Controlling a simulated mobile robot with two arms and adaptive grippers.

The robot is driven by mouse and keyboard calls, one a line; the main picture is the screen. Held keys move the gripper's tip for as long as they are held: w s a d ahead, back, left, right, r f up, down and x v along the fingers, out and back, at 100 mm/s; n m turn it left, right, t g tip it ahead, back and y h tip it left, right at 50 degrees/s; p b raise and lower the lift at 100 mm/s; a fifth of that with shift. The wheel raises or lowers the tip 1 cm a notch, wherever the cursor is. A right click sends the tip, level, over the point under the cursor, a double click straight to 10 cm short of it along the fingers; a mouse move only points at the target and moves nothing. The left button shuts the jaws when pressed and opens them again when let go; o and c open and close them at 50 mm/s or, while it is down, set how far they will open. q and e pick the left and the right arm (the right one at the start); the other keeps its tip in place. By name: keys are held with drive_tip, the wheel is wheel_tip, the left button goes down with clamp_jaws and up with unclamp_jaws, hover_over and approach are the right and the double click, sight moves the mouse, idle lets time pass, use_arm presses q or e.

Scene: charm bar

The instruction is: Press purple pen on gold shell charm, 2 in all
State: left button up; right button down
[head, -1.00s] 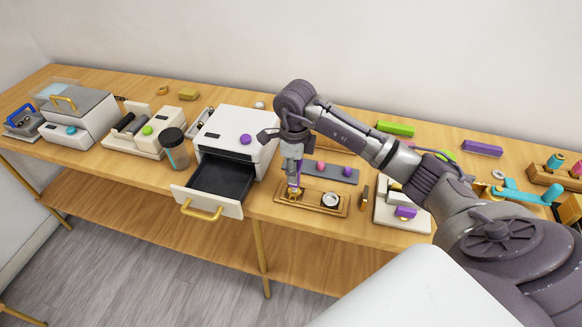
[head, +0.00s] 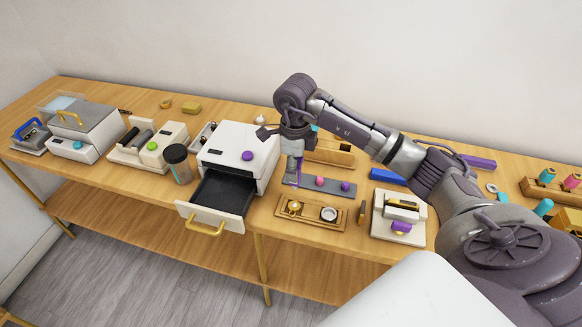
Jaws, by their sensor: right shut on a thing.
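My right gripper (head: 294,170) is shut on the purple pen (head: 299,174), which points down and is mostly hidden by the fingers. The pen's lower end shows above and behind the wooden tray (head: 318,221), apart from the charm in the picture. The gold shell charm (head: 294,207) sits in the left recess of that tray. It is too small for me to tell any mark on it. My left gripper is not in view.
A round white-and-dark piece (head: 328,213) fills the tray's right recess. Behind is a grey strip (head: 333,187) with pink and purple knobs. Left stands a white machine (head: 226,146) with an open drawer (head: 222,196); right, a small white press (head: 397,219).

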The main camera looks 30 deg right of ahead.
sight(294, 190)
drive_tip(key=c, duration=1.4)
unclamp_jaws()
drive_tip(key=shift+c, duration=0.2)
clamp_jaws()
drive_tip(key=shift+f, duration=0.15)
wheel_tip(294, 190, down, 6)
drive_tip(key=b, duration=0.4)
drive_tip(key=shift+r+b, duration=0.2)
drive_tip(key=shift+b, duration=0.1)
drive_tip(key=shift+s+f+b, duration=0.1)
drive_tip(key=shift+f+b, duration=0.45)
drive_tip(key=shift+f, duration=0.1)
